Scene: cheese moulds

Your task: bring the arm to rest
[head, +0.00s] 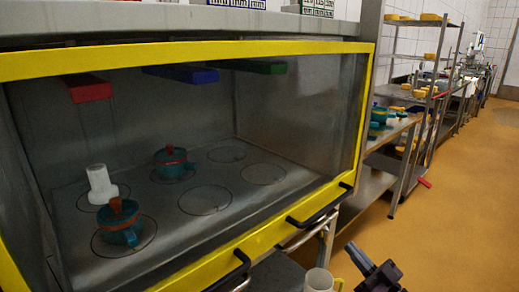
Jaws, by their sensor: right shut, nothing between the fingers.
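My right gripper (374,268) is at the bottom edge of the head view, right of centre. It is dark, shut and empty, in front of the yellow-framed cabinet (200,52) and over the orange floor, apart from the objects around it. The rest of its arm is cut off by the frame. My left gripper is not in view.
A white cup-like vessel (318,281) is left of my gripper. Floor (455,225) at right is clear.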

